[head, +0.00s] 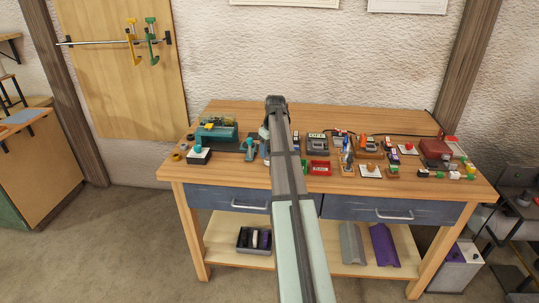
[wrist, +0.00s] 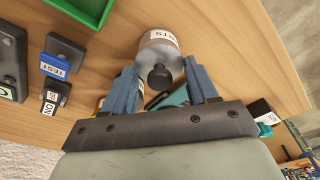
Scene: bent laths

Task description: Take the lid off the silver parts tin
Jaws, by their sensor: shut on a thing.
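The silver parts tin (wrist: 160,38) is in the wrist view, a short round grey tin with a white label on its side, the lettering only partly readable. Its lid (wrist: 146,62) faces me and has a round black knob in the middle. I cannot tell whether there is a gap between lid and tin. In the head view my arm hides most of the gripper and tin.
A green tray (wrist: 88,8) and small dark labelled blocks (wrist: 63,57) lie left of the tin in the wrist view. In the head view the wooden bench (head: 330,117) is crowded with small devices right of my arm; its back strip is clear.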

